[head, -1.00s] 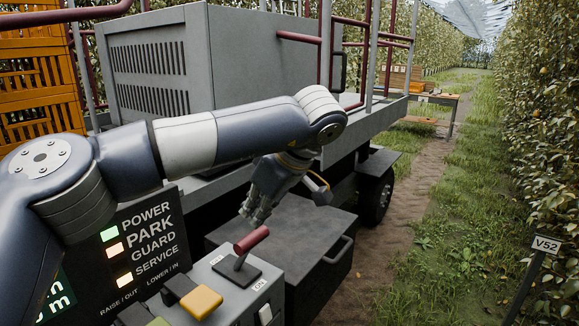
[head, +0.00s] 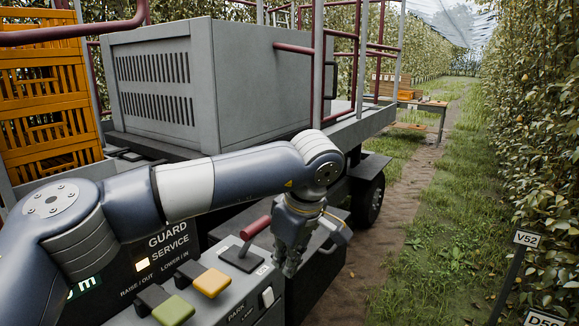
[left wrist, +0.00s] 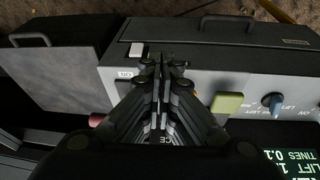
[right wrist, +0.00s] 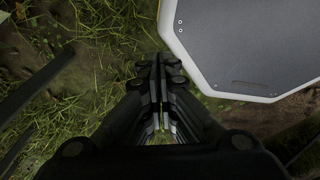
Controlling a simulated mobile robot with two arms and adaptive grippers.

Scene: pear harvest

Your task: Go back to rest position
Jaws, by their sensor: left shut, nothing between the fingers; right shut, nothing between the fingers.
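My left gripper (head: 287,270) is shut and empty. In the head view it hangs fingers down just right of the red-handled lever (head: 257,228) on the grey control panel (head: 245,290). In the left wrist view the shut fingers (left wrist: 163,62) lie over the panel, with the green knob (left wrist: 227,102) to their right and part of the red handle (left wrist: 97,120) at their left. My right gripper (right wrist: 160,68) shows only in the right wrist view. Its fingers are shut and empty above grass. I cannot see my right arm in the head view.
A machine with a large grey box (head: 200,85) and red and grey rails stands ahead. Orange crates (head: 50,95) are at the left. A wooden table (head: 430,108) stands farther back.

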